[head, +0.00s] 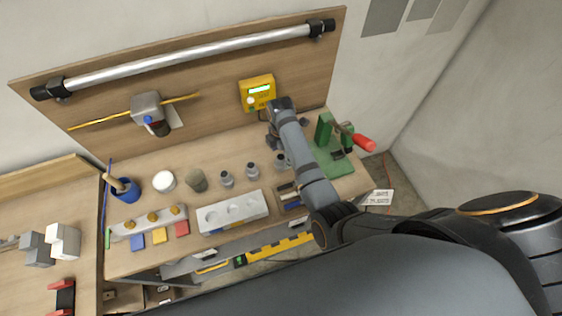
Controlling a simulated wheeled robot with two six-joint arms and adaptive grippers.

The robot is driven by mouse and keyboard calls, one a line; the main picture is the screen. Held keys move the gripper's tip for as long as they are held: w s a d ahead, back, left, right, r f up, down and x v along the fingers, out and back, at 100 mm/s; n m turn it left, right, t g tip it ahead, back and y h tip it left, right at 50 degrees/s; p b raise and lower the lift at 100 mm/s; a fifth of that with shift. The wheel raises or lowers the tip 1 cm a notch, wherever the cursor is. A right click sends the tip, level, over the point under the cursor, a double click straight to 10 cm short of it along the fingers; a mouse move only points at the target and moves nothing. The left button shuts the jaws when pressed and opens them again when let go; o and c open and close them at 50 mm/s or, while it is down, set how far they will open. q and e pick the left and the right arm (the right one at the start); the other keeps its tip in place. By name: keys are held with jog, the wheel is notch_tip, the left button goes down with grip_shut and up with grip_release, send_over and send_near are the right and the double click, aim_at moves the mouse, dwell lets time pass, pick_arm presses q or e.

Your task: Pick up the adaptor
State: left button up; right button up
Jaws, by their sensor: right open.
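Three small grey metal fittings stand in a row on the bench: a left one (227,178), a middle one (252,170) and a right one (281,161). They look alike, and I cannot tell which of them, if any, is the adaptor. My right gripper (285,136) is open above the back of the bench, just behind the right fitting. My forearm hides part of the gripper and the bench around it. I see no contact between the gripper and a fitting. My left gripper is out of view.
A grey block with round recesses (233,212) and a dark tray (290,197) lie in front of the fittings. A green vise with a red handle (364,142) stands to the right. A yellow meter (257,92) hangs on the backboard.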

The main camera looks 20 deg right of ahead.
aim_at(280, 164)
jog(key=shift+s+a+f, duration=0.1)
jog(key=shift+s+f, duration=0.05)
jog(key=shift+f, duration=0.5)
jog(key=shift+s+f, duration=0.1)
jog(key=shift+f, duration=0.5)
notch_tip(280, 164, down, 2)
jog(key=b, duration=0.3)
jog(key=shift+s+a+f, duration=0.1)
jog(key=shift+a+f, duration=0.05)
jog(key=shift+f, duration=0.1)
jog(key=shift+r, duration=0.15)
jog(key=shift+c, duration=0.2)
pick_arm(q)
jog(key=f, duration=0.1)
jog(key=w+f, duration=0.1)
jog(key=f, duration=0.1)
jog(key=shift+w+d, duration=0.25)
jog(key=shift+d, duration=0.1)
pick_arm(e)
jog(key=c, duration=1.2)
